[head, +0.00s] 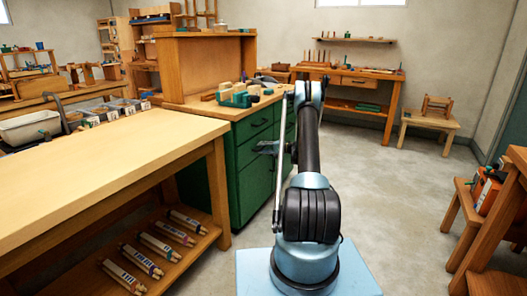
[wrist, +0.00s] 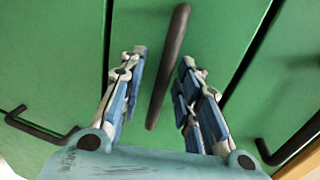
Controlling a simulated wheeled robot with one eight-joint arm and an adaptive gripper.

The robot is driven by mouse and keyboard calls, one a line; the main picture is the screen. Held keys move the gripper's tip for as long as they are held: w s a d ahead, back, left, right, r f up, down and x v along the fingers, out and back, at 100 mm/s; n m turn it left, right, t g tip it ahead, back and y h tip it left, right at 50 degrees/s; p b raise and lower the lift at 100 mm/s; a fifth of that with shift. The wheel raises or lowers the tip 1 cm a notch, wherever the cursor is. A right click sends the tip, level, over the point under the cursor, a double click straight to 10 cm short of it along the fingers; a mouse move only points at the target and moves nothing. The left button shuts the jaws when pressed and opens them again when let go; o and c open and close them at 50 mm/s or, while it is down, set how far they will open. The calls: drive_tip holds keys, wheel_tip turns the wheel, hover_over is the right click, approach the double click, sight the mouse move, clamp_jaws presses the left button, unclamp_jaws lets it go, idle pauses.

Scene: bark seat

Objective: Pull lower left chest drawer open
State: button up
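The green chest (head: 250,185) stands left of my arm in the head view, with dark handles on its drawer fronts. My gripper (head: 264,147) is close to its front, partly hidden by my arm. In the wrist view, my gripper (wrist: 163,75) is open, with one finger on each side of a black bar handle (wrist: 168,70). Gaps show between both fingers and the handle. The handle is on a green front (wrist: 215,30) that looks shut. I cannot tell from these frames whether this is the lower left drawer.
Two other black handles, one at the left (wrist: 40,128) and one at the right (wrist: 285,150), flank my gripper in the wrist view. A wooden workbench (head: 90,160) stands left of the chest. Wooden furniture (head: 490,220) stands at the right. The floor (head: 400,190) between is clear.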

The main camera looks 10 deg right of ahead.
clamp_jaws()
drive_tip(key=f+v, duration=0.2)
drive_tip(key=v, duration=1.1)
drive_tip(key=f+v, duration=0.3)
drive_tip(key=v, duration=1)
drive_tip(key=shift+v, duration=0.75)
drive_tip(key=shift+s+f, duration=0.1)
drive_tip(key=shift+f, duration=0.05)
drive_tip(key=shift+o, duration=0.2)
unclamp_jaws()
drive_tip(key=v, duration=1.2)
